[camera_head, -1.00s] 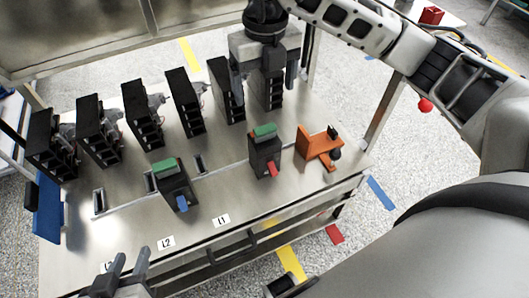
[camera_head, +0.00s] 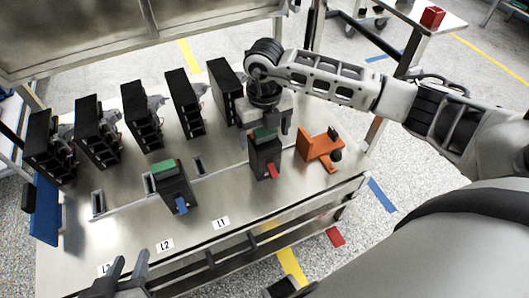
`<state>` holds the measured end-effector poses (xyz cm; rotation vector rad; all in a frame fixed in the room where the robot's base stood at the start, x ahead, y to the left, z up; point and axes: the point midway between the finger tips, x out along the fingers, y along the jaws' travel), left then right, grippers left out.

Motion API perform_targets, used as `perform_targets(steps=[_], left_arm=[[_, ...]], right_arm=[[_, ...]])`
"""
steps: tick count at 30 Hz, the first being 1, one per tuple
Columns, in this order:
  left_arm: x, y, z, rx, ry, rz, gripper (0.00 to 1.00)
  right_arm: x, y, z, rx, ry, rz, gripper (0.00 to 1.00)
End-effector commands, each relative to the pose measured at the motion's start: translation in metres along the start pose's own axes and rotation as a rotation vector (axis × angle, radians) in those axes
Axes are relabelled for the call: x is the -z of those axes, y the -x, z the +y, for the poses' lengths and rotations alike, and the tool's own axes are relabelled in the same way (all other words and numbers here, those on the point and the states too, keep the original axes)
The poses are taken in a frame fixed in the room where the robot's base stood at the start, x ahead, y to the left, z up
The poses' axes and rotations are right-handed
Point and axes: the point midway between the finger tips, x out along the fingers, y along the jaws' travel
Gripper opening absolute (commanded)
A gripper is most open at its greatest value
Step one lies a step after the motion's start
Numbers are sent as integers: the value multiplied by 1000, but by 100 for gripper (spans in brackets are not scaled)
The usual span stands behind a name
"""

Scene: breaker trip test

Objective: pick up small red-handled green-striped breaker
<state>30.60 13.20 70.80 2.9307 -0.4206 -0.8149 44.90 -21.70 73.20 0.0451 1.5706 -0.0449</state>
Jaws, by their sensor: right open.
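The small breaker (camera_head: 264,160) is black with a green stripe on top and a red handle at its front. It stands upright on the metal table, right of the middle. My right gripper (camera_head: 264,125) is open, pointing down, directly above and around the back of this breaker's top. I cannot tell whether its fingers touch the breaker. My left gripper (camera_head: 118,278) is at the bottom left edge, with two dark fingers spread apart and nothing between them.
A similar green-topped breaker with a blue handle (camera_head: 175,188) stands to the left. Several tall black units (camera_head: 141,117) line the back. An orange fixture (camera_head: 318,148) sits close on the right. Table slots and labels L1 (camera_head: 221,223) and L2 (camera_head: 165,245) lie in front.

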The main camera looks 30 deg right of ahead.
Motion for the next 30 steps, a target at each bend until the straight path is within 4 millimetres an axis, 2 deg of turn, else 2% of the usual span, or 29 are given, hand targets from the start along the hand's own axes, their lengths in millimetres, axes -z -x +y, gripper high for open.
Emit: perform_targets(steps=[3,9,10,19,30], left_arm=[[0,0,0,0,0,1,36],[0,0,0,-1,-1,2,36],[0,0,0,-1,-1,2,36],[0,0,0,-1,-1,1,36],[0,0,0,-1,-2,0,36]], right_arm=[[0,-9,0,1,-1,1,85],[0,-9,0,0,0,0,85],[0,-9,0,0,0,0,83],[0,-9,0,0,0,0,0],[-1,-1,0,-1,1,-4,0]])
